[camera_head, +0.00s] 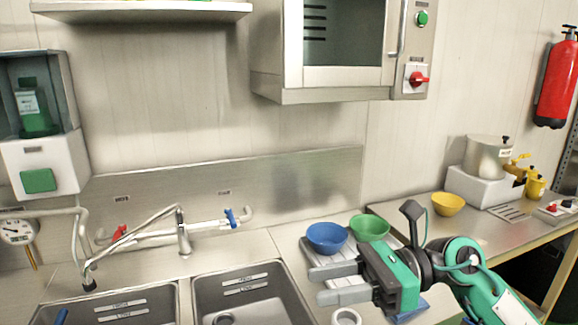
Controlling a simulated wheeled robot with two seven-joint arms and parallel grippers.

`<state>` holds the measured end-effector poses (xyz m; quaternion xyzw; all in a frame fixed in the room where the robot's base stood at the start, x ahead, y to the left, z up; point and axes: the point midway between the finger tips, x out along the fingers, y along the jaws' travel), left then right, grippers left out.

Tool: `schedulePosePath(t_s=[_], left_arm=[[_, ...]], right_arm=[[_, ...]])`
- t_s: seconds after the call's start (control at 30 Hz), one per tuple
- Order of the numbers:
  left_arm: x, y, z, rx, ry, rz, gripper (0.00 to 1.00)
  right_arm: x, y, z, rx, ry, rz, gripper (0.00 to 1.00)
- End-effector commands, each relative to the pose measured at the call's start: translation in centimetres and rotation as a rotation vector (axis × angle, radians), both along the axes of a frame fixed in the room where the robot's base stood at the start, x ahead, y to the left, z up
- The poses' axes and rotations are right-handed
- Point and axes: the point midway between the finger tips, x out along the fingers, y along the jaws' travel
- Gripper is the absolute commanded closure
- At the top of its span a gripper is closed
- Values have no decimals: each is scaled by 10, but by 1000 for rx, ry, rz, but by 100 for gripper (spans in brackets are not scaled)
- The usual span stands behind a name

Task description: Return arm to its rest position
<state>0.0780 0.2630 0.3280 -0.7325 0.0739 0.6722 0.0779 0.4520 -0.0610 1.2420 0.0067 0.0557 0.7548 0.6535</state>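My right gripper (319,285) hangs over the counter just right of the sinks, its arm coming in from the lower right. Its two grey fingers point left and stand apart with nothing seen between them. My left gripper is not in view. The steel kettle (489,158) stands on a white base at the right, well away from the gripper.
Two sinks (241,296) with a tap (182,235) lie to the left. A small white round thing (346,317) is below the fingers. A steel cabinet (340,95) hangs above. A yellow bowl (448,204) stands on the right table (470,235).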

Motion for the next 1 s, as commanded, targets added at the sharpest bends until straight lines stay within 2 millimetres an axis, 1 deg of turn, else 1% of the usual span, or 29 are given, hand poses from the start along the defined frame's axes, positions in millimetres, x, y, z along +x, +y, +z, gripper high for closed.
schedulePosePath(t_s=[0.03, 0.07, 0.13, 0.2, 0.27, 0.37, 0.47, 0.57, 0.67, 0.7, 0.77, 0.8, 0.87, 0.9, 0.97, 1.0], left_arm=[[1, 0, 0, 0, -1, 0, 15], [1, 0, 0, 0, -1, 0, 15], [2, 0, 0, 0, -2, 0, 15], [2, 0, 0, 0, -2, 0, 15], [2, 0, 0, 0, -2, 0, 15], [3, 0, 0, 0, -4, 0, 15], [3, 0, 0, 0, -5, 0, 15], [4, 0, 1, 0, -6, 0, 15], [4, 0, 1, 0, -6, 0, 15], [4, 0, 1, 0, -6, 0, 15], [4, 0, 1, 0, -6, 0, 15], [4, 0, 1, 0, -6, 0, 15], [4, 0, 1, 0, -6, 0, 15], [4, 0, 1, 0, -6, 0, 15], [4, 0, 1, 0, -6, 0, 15], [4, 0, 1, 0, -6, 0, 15]], right_arm=[[-2, 4, 5, 103, 87, -18, 63], [-1, 6, 10, 168, 140, -34, 63], [3, 5, 20, 312, 269, -74, 63], [11, -1, 27, 453, 406, -118, 63], [19, -9, 30, 570, 529, -161, 63], [37, -28, 26, 758, 739, -240, 63], [56, -52, 10, 938, 956, -332, 63], [73, -78, -19, 1108, 1179, -435, 63], [84, -104, -61, 1268, 1404, -553, 63], [85, -114, -80, 1327, 1493, -604, 63], [85, -128, -112, 1416, 1628, -687, 63], [82, -136, -135, 1472, 1718, -745, 63], [73, -148, -170, 1553, 1849, -838, 63], [65, -154, -194, 1604, 1935, -907, 63], [49, -162, -230, 1675, 2065, -1012, 63], [35, -167, -253, 1721, 2148, -1088, 63]])
